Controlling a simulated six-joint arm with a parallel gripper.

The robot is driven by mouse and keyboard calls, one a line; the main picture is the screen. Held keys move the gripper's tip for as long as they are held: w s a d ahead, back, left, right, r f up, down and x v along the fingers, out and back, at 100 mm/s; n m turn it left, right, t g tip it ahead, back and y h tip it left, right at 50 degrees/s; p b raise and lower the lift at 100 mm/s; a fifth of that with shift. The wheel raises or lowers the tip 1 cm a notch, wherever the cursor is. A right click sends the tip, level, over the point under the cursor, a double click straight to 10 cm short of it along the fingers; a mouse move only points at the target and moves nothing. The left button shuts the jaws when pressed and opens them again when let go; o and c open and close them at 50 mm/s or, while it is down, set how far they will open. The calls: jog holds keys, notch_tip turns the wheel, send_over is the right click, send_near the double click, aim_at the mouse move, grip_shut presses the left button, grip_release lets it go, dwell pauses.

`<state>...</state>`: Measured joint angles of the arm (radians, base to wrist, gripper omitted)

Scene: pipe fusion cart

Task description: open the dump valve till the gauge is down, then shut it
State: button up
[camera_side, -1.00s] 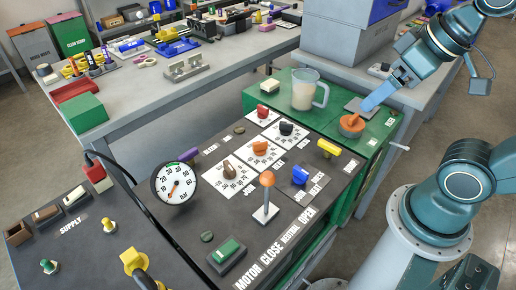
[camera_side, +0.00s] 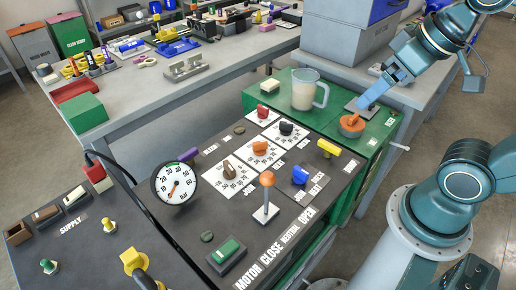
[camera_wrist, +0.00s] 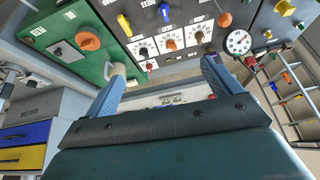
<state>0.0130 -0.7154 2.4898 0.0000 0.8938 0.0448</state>
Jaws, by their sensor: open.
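The round orange knob (camera_side: 351,124) with a raised grip sits on the green cabinet; I cannot read a label naming it the dump valve. My gripper (camera_side: 362,106) is open and empty, its fingertips just above and behind this knob in the side view. In the wrist view the orange knob (camera_wrist: 88,39) lies up and left of my gripper (camera_wrist: 163,70), not between the fingers. The white round gauge (camera_side: 174,183) stands at the dark panel's left; its orange-red needle points toward the lower left, exact reading unclear. The gauge (camera_wrist: 239,42) also shows in the wrist view.
A clear jug (camera_side: 303,92) stands on the green cabinet left of the orange knob. An upright orange-topped lever (camera_side: 267,180) and a blue knob (camera_side: 300,175) rise from the dark panel. A black hose (camera_side: 140,205) runs left of the gauge.

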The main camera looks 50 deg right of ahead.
jog(key=w+d+f+m+g, duration=0.3)
jog(key=w+d+f+m, duration=0.2)
jog(key=w+m, duration=0.35)
jog(key=m+g, duration=0.2)
jog(key=m, duration=0.7)
send_over(330, 145)
notch_tip(330, 145, down, 10)
jog(key=shift+r, duration=0.2)
jog(key=shift+f, duration=0.1)
jog(key=shift+f, duration=6.75)
jog(key=c, duration=1)
